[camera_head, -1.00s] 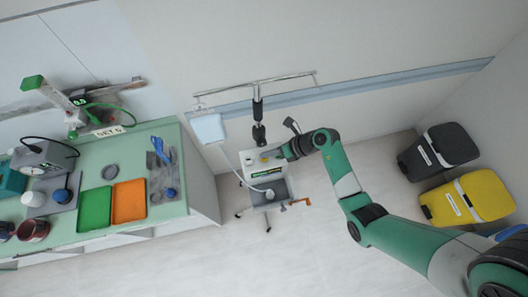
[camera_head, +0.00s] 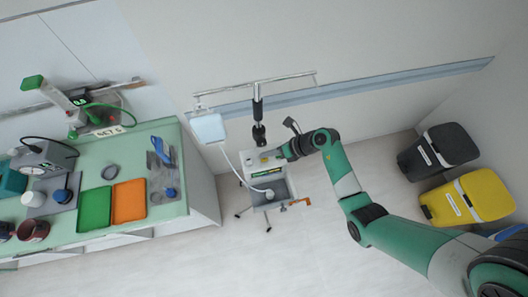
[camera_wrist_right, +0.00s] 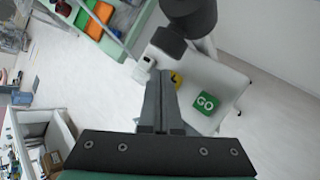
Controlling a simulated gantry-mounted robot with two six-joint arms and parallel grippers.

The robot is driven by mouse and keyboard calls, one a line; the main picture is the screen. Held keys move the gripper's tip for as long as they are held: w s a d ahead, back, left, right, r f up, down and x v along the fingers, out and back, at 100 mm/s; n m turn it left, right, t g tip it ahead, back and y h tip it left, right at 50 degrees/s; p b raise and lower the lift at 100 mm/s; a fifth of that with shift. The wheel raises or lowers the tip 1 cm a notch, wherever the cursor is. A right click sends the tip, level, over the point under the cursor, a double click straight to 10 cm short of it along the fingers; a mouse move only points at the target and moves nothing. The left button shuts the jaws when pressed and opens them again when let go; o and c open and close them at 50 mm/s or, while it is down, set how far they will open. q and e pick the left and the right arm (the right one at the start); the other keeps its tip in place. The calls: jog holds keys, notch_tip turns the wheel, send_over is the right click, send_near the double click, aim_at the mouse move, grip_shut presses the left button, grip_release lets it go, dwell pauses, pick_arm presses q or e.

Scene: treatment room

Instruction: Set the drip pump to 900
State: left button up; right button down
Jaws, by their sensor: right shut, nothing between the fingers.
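The drip pump (camera_head: 250,159) is a pale box on a wheeled stand in the middle of the head view, with a dark strip with green and yellow marks on its front. Its figures are too small to read. In the right wrist view the pump's pale face (camera_wrist_right: 213,77) carries a green GO button (camera_wrist_right: 206,103) and a yellow part (camera_wrist_right: 176,79), partly hidden behind my fingers. My right gripper (camera_head: 281,153) is at the pump's right side. In the right wrist view its fingers (camera_wrist_right: 163,73) are shut and empty, close to the yellow part; contact cannot be told. My left gripper is out of view.
A drip bag (camera_head: 208,128) hangs left of the pump, with a tube running down to it. A counter (camera_head: 130,222) with green and orange trays stands at left. Black (camera_head: 440,150) and yellow (camera_head: 468,198) bins stand at right. The floor in front is clear.

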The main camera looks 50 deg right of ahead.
aim_at(267, 159)
jog(key=shift+f, duration=0.1)
jog(key=shift+f, duration=0.35)
jog(key=shift+f+b, duration=0.3)
jog(key=shift+f, duration=0.15)
dwell(0.7)
dwell(0.3)
jog(key=shift+r+p, duration=0.9)
jog(key=shift+p, duration=0.2)
notch_tip(267, 159, up, 3)
jog(key=p, duration=0.3)
jog(key=shift+r+p, duration=0.7)
jog(key=shift+r, duration=0.25)
